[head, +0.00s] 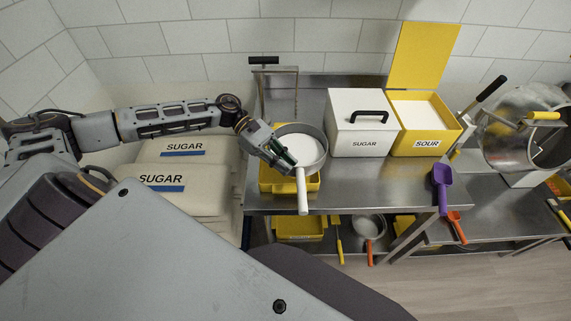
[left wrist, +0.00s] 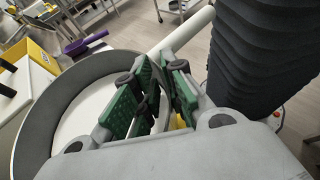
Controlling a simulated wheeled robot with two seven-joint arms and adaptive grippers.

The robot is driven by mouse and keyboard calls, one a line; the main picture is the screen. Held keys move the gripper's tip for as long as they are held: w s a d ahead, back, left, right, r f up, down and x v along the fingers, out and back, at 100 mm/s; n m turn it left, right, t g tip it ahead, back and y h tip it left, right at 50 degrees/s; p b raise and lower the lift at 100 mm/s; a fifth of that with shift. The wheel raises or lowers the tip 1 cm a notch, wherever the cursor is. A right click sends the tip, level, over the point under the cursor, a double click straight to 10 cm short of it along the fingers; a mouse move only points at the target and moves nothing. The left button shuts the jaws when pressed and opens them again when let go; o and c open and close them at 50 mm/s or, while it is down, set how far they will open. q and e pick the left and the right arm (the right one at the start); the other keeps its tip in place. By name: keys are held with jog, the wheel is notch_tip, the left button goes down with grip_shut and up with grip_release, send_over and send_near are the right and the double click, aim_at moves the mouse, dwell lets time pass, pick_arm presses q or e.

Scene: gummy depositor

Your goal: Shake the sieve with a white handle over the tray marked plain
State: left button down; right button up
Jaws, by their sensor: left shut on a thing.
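The sieve (head: 322,146) is a round grey pan with a white handle (head: 302,195) pointing toward me, and a white layer fills its inside. It sits above a yellow tray (head: 268,187) on the left end of the steel table; any marking on the tray is hidden. My left gripper (head: 288,162) is shut on the sieve near the handle's root. In the left wrist view its green fingers (left wrist: 150,98) close there, with the grey rim (left wrist: 38,112) to the left and the white handle (left wrist: 186,31) beyond. My right gripper is out of view.
A white SUGAR box (head: 362,125) and an open yellow SOUR bin (head: 425,125) stand right of the sieve. A purple scoop (head: 441,186) hangs at the table's front edge. SUGAR sacks (head: 190,195) lie left. A metal drum (head: 515,130) stands at right.

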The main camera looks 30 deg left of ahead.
pick_arm(q)
jog(key=shift+w+a+f+b, duration=0.35)
jog(key=shift+w+a, duration=0.15)
jog(key=shift+a, duration=0.15)
jog(key=shift+w+a+f+b, duration=0.2)
jog(key=shift+w+a+b, duration=0.1)
jog(key=shift+w+a, duration=0.3)
jog(key=shift+w+a+f+b, duration=0.35)
jog(key=shift+w+a, duration=0.1)
jog(key=shift+a, duration=0.25)
jog(key=shift+w+a+f, duration=0.1)
jog(key=shift+w+a, duration=0.2)
jog(key=shift+a, duration=0.05)
jog(key=shift+w+d+b, duration=0.45)
jog(key=shift+w+b, duration=0.15)
jog(key=shift+b, duration=0.3)
dwell(0.6)
jog(key=shift+s, duration=0.1)
jog(key=shift+s+a+f+b, duration=0.1)
jog(key=shift+s+a+b, duration=0.2)
jog(key=shift+s+a, duration=0.65)
jog(key=shift+s, duration=0.2)
jog(key=shift+w, duration=0.1)
